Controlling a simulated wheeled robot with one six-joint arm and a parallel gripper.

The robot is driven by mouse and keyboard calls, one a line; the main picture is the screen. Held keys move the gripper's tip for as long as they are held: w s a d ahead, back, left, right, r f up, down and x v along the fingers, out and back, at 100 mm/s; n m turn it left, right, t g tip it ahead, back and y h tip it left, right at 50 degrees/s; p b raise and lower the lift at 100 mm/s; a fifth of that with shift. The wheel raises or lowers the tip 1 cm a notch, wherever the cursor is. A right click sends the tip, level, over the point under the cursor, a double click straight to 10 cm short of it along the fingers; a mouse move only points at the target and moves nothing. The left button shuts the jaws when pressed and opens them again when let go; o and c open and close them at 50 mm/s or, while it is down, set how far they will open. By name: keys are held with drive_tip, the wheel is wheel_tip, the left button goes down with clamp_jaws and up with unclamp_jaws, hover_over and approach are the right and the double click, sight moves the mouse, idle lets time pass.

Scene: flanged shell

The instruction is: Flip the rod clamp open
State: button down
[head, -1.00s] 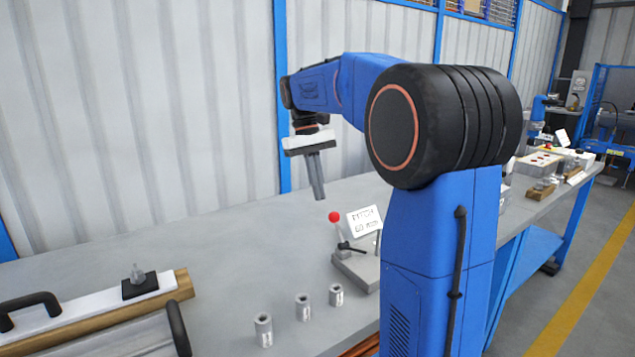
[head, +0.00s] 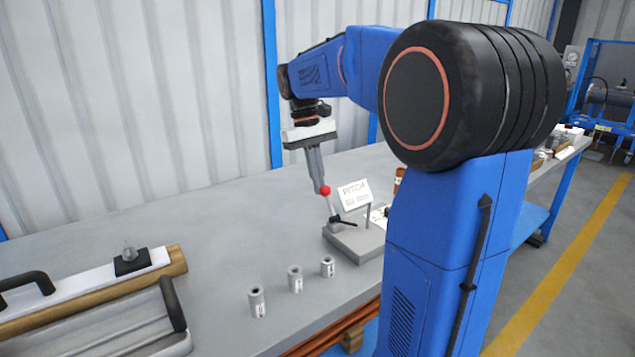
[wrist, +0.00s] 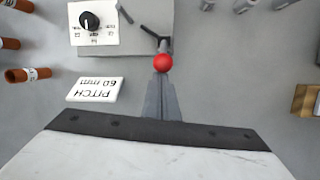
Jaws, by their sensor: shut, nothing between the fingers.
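The rod clamp is a lever with a red ball (head: 325,190) on a thin rod, standing nearly upright on a grey base block (head: 352,241). A black handle piece (head: 337,219) sits at the rod's foot. My gripper (head: 319,187) points down, its fingers together and empty, with the tips right by the red ball. In the wrist view the ball (wrist: 163,63) shows just at the fingertips (wrist: 161,80); whether they touch it I cannot tell. Part of the base is hidden behind my arm in the head view.
A "PITCH 60 mm" sign (wrist: 95,89) stands beside the lever. A dial panel (wrist: 92,22) shows in the wrist view. Several grey tubes (head: 295,279) stand on the bench in front. A long part with black handles (head: 90,280) lies at the left. The bench behind the tubes is clear.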

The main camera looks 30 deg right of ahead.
drive_tip(key=s+r+t, duration=0.1)
drive_tip(key=t, duration=0.1)
drive_tip(key=s+r+t, duration=0.1)
drive_tip(key=s+t, duration=0.1)
drive_tip(key=shift+s+d+r, duration=0.1)
drive_tip(key=shift+s, duration=0.05)
drive_tip(key=s+t, duration=0.1)
drive_tip(key=t, duration=0.1)
drive_tip(key=s+t, duration=0.2)
drive_tip(key=shift+s+r, duration=0.25)
drive_tip(key=shift+r, duration=0.15)
drive_tip(key=s, duration=0.1)
drive_tip(key=s+t, duration=0.1)
drive_tip(key=s, duration=0.1)
drive_tip(key=shift+s+f, duration=0.25)
drive_tip(key=shift+f, duration=0.05)
drive_tip(key=shift+s+f, duration=0.15)
drive_tip(key=shift+f, duration=0.05)
idle(0.5)
